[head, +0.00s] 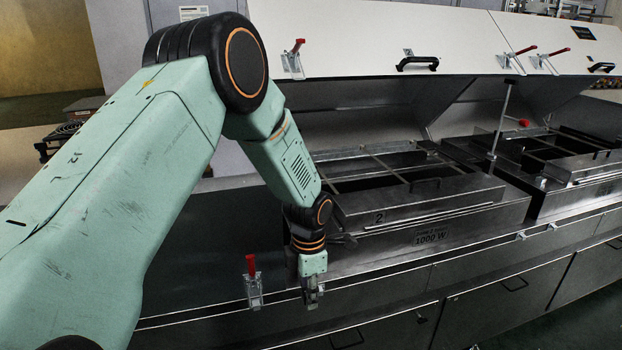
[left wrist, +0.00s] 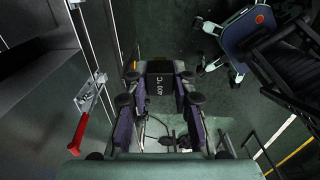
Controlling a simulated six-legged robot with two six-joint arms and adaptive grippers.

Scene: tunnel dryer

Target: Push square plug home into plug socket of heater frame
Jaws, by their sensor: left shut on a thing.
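My left gripper (head: 312,298) hangs low at the front of the dryer, in front of and below the near left end of the heater frame (head: 470,203). The frame is a dark metal tray marked 2 and 1000 W. I cannot make out the plug socket clearly. My right gripper is not in view.
A red-handled toggle clamp (head: 254,282) stands just left of the gripper; it also shows in the left wrist view (left wrist: 82,115). The white dryer lid (head: 360,35) is raised. A second frame (head: 585,165) lies farther right. Drawer fronts with handles (head: 513,284) run below.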

